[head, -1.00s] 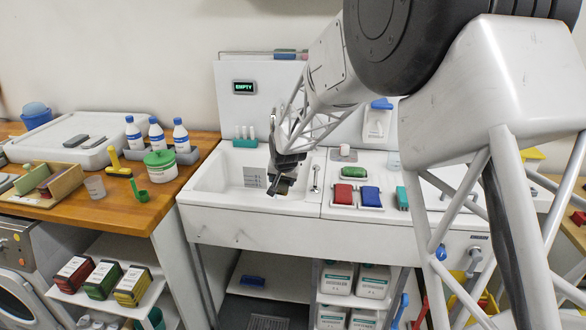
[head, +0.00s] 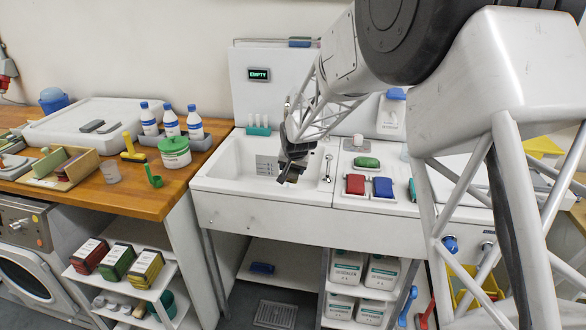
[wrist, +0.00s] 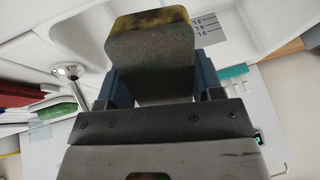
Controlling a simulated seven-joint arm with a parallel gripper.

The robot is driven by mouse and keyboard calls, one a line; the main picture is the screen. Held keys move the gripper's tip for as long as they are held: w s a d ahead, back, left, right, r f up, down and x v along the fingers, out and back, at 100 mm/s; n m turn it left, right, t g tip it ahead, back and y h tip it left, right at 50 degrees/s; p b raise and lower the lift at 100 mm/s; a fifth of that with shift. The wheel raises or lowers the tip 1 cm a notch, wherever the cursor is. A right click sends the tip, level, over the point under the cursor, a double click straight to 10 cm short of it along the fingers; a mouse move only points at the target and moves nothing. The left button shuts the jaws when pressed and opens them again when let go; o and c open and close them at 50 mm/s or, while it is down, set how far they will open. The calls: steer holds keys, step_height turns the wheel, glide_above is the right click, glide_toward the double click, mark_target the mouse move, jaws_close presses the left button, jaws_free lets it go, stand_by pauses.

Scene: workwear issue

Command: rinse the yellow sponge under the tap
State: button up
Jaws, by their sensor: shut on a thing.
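My gripper (head: 291,166) is shut on a sponge and holds it over the white sink basin (head: 228,173). In the wrist view the sponge (wrist: 152,55) sits between the two dark blue fingers. Its broad face is dull grey-green, and its edge is yellow with dark stains. In the head view the gripper hides most of it. A slim chrome fitting (head: 327,167), seemingly the tap, stands at the basin's right edge; it also shows left of the sponge in the wrist view (wrist: 76,88). I see no water running.
Red (head: 355,184), blue (head: 382,187) and green (head: 366,162) blocks lie right of the basin. A teal rack (head: 258,131) stands at the basin's back left. A display (head: 259,74) reads EMPTY. The wooden counter at left holds bottles (head: 170,121) and a green-lidded tub (head: 175,153).

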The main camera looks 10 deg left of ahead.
steer(key=w+a+f, duration=0.1)
steer(key=w+a, duration=0.1)
steer(key=w, duration=0.3)
steer(key=w+a+f, duration=0.1)
steer(key=w+a, duration=0.1)
steer(key=w, duration=0.4)
steer(key=shift+w+a+f, duration=0.2)
steer(key=shift+a+f, duration=0.05)
steer(key=shift+a, duration=0.15)
stand_by(0.5)
steer(key=shift+w+d, duration=0.25)
steer(key=shift+d, duration=0.3)
stand_by(0.8)
steer(key=shift+s+a, duration=0.1)
steer(key=shift+a, duration=0.1)
stand_by(0.4)
steer(key=shift+s+a, duration=0.1)
steer(key=shift+a, duration=0.2)
steer(key=shift+s, duration=0.2)
stand_by(0.5)
steer(key=s+d, duration=0.3)
steer(key=s, duration=0.4)
stand_by(0.8)
stand_by(1.5)
